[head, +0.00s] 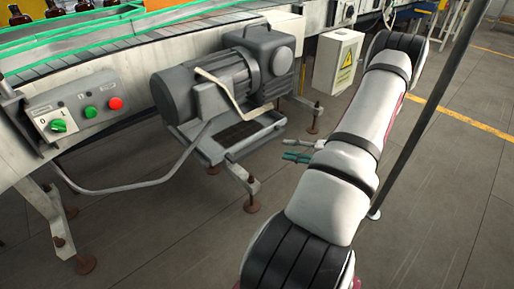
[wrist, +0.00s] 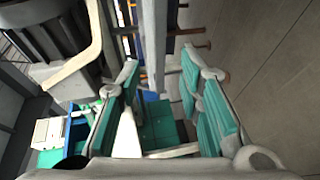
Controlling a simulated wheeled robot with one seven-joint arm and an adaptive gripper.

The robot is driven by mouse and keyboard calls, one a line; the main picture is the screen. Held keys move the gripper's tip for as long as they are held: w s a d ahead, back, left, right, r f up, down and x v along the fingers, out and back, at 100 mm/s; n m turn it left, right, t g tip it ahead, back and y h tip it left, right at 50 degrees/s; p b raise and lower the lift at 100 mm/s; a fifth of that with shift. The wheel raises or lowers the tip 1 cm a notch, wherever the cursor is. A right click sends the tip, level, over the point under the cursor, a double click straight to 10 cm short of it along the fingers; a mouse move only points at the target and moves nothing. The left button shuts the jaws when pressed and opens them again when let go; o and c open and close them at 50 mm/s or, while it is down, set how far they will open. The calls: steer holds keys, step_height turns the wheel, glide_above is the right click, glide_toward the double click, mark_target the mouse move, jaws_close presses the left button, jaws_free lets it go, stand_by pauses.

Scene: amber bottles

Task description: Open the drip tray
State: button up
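The drip tray appears to be the shallow grey tray (head: 248,146) with a dark slatted top, under the grey motor (head: 222,82) on the conveyor's side in the head view. I cannot make out a separate handle on it. My gripper (head: 284,148) is to the right of the tray, apart from it, near the floor-side legs. In the wrist view my gripper (wrist: 160,60) has its two teal-padded fingers spread with nothing held between them. Dark motor parts and a beige curved bar (wrist: 78,72) show at the upper left there; the tray is not clearly identifiable.
A control panel (head: 75,108) with green and red buttons is at left. A white electrical box (head: 338,60) stands behind my arm. Conveyor legs (head: 250,185) reach the floor below the tray. A dark pole (head: 425,115) rises at right. Floor in front is clear.

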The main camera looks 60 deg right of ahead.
mark_target(262, 145)
steer(key=b+x, duration=0.1)
steer(key=x, duration=1)
steer(key=shift+w+f+b, duration=0.1)
steer(key=shift+w+b, duration=0.25)
steer(key=shift+b, duration=0.05)
jaws_close()
